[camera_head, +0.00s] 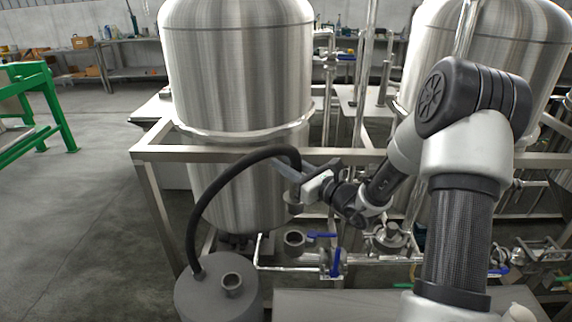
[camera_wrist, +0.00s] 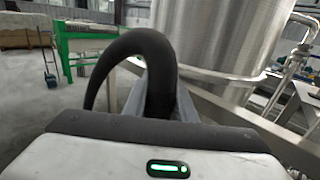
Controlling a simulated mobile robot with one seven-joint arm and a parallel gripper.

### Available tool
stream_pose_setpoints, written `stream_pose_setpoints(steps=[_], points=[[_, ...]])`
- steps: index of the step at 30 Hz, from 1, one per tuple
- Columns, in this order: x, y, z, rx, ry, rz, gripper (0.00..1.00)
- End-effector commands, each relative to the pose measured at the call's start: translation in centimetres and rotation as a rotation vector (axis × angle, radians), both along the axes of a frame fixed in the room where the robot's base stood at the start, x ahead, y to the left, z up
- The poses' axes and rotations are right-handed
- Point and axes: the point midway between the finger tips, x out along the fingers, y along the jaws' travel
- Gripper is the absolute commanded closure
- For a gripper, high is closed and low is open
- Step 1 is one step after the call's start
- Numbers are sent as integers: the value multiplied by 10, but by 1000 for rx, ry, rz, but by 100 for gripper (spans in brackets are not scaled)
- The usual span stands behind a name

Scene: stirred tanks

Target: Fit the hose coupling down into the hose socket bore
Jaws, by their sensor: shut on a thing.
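A thick black hose (camera_head: 228,178) rises from a grey drum and arches over to my gripper (camera_head: 290,173). My gripper is shut on the hose's end at the coupling (camera_head: 294,207), a grey metal collar that shows just below the fingers and points down. An open round grey socket (camera_head: 295,241) stands lower, almost straight below the coupling, with a visible gap between them. In the wrist view the hose (camera_wrist: 150,45) bends down between the gripper fingers (camera_wrist: 158,103); the coupling and the socket are hidden there.
The grey drum (camera_head: 205,300) has a short open stub (camera_head: 232,284) on top. Blue-handled valves (camera_head: 335,262) and pipes sit right of the socket. A steel frame rail (camera_head: 220,154) and a large steel tank (camera_head: 238,75) stand close behind.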

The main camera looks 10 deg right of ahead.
Motion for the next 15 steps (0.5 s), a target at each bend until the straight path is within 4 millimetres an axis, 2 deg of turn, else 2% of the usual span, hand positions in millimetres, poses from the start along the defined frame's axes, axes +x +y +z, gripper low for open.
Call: stream_pose_setpoints(steps=[15], points=[[0,0,-41,1,-3,0,100]])
